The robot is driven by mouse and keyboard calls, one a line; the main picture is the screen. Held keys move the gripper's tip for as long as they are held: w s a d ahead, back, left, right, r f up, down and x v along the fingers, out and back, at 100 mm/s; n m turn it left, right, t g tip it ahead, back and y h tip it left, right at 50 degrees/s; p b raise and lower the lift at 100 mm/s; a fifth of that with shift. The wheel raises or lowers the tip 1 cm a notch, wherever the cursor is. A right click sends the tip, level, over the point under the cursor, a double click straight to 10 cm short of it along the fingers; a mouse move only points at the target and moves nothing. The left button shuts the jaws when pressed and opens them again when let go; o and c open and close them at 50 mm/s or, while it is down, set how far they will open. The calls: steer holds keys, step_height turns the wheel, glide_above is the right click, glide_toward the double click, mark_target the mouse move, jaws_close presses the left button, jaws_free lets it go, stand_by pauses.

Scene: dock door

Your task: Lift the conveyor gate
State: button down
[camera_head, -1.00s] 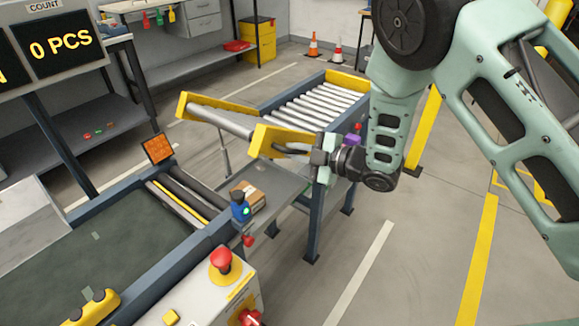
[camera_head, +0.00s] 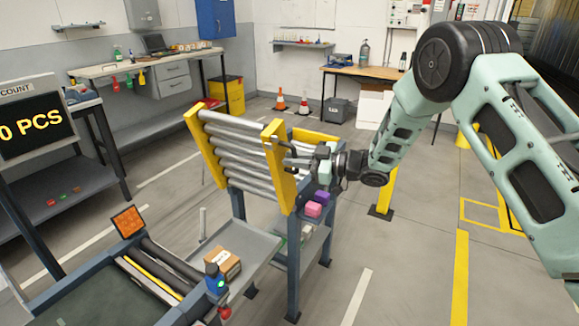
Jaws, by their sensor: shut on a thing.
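The conveyor gate (camera_head: 243,155) is a section of grey rollers between two yellow side rails. It stands steeply raised, leaning slightly back, above the blue-framed conveyor stand. My gripper (camera_head: 296,157) is at the right yellow rail (camera_head: 281,168) of the gate, near its upper part, and is shut on the gate there. The exact grip point is small and partly hidden by the gripper body.
A cardboard box (camera_head: 222,263) lies on a grey tray (camera_head: 246,246) below the gate. The belt conveyor (camera_head: 90,298) is at the lower left. Pink and purple blocks (camera_head: 314,208) sit by the stand. Open floor (camera_head: 400,260) lies to the right.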

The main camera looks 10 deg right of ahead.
steer(key=shift+w+d, duration=0.15)
stand_by(0.3)
steer(key=c, duration=1.5)
jaws_free()
steer(key=shift+c, duration=0.2)
steer(key=shift+d, duration=0.1)
steer(key=b+v, duration=0.3)
steer(key=v, duration=1.4)
steer(key=shift+d, duration=0.2)
